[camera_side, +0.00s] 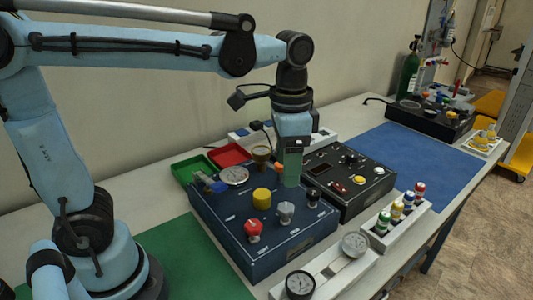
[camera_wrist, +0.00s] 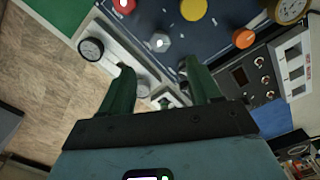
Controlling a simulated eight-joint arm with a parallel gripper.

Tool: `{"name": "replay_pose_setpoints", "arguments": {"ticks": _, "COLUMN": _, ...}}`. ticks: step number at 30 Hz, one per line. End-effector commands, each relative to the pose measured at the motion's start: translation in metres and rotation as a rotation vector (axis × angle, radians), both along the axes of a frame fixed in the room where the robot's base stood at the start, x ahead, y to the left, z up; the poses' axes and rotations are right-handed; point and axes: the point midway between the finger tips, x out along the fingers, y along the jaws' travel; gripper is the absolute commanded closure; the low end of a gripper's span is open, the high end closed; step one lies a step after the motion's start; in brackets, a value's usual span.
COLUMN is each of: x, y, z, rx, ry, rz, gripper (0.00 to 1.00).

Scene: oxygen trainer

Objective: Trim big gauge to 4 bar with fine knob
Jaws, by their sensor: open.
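The dark blue panel box (camera_side: 225,222) carries a big round gauge (camera_side: 233,175) at its back left; its needle is too small to read. On its top are a yellow knob (camera_side: 262,198), a grey knob (camera_side: 286,212) and a red knob (camera_side: 253,230). The wrist view shows the yellow (camera_wrist: 193,9), grey (camera_wrist: 159,42) and red (camera_wrist: 124,5) knobs, plus an orange knob (camera_wrist: 243,38). I cannot read which is the fine knob. My gripper (camera_side: 292,170) is over the box's back right part, green fingers (camera_wrist: 158,75) apart, nothing held.
A black control box (camera_side: 352,200) stands behind the blue one. White holders with small gauges (camera_side: 300,284) and coloured bottles (camera_side: 397,211) are at the front right. Red (camera_side: 229,154) and green trays stand behind. The blue mat (camera_side: 415,155) is mostly clear.

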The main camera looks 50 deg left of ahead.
Motion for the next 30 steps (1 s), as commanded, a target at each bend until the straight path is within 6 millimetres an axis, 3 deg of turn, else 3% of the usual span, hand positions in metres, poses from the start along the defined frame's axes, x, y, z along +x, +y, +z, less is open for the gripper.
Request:
{"name": "replay_pose_setpoints", "arguments": {"ticks": 7, "x": 0.0, "y": 0.0, "z": 0.021, "rx": 0.0, "ry": 0.0, "rz": 0.0, "gripper": 0.37}}
{"name": "replay_pose_setpoints", "arguments": {"ticks": 19, "x": 0.0, "y": 0.0, "z": 0.024, "rx": -0.001, "ry": -0.001, "rz": 0.001, "gripper": 0.37}}
{"name": "replay_pose_setpoints", "arguments": {"ticks": 25, "x": -0.007, "y": 0.01, "z": 0.016, "rx": -0.015, "ry": -0.078, "rz": 0.069, "gripper": 0.37}}
{"name": "replay_pose_setpoints", "arguments": {"ticks": 30, "x": -0.019, "y": 0.03, "z": -0.004, "rx": -0.055, "ry": -0.251, "rz": 0.219, "gripper": 0.37}}
